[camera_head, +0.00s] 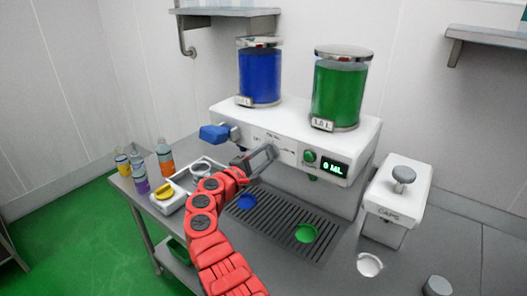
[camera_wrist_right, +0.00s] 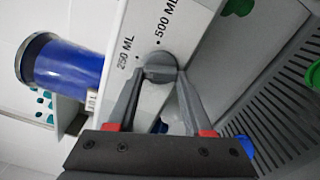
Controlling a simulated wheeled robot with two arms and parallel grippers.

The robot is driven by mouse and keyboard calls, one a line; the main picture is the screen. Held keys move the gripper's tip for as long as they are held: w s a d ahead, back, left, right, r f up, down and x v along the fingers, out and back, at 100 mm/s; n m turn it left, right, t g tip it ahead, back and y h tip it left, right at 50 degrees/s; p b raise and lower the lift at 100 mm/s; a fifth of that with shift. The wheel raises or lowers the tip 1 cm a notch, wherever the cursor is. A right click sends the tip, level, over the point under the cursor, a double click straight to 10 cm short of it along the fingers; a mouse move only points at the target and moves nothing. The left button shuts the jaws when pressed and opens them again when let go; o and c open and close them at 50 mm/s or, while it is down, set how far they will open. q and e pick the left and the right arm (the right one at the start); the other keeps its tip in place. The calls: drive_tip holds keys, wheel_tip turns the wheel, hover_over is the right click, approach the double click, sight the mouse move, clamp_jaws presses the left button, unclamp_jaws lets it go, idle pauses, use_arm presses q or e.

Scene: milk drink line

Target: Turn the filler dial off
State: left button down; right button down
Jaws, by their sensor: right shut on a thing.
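The filler dial (camera_wrist_right: 160,67) is a small grey knob on the white front of the filling machine (camera_head: 365,140). In the right wrist view it sits beside the printed marks 250 ML and 500 ML. My right gripper (camera_head: 262,159) reaches the machine's front panel and hides the dial in the head view. In the wrist view the fingers of the right gripper (camera_wrist_right: 162,76) are shut on the dial, one on each side. Which mark the dial points to is not clear. A green display (camera_head: 335,167) reads 0 ML. My left gripper is not in view.
A blue tank (camera_head: 260,78) and a green tank (camera_head: 338,92) stand on the machine. A blue lever (camera_head: 214,132) juts from its left end, near my gripper. A green knob (camera_head: 310,156) is to the right. A caps box (camera_head: 392,207) and several bottles (camera_head: 165,158) stand at the sides.

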drive_tip(key=shift+d+r+n+p, duration=0.1)
drive_tip(key=shift+n+p, duration=1.4)
drive_tip(key=shift+n, duration=0.5)
drive_tip(key=shift+d+r+n+p, duration=0.1)
drive_tip(key=shift+n+p, duration=1.35)
drive_tip(key=shift+n, duration=0.55)
drive_tip(key=shift+f, duration=0.1)
drive_tip(key=c, duration=0.5)
unclamp_jaws()
drive_tip(key=shift+o, duration=1)
drive_tip(key=shift+w+f, duration=0.1)
drive_tip(key=shift+f, duration=0.1)
drive_tip(key=shift+a, duration=0.1)
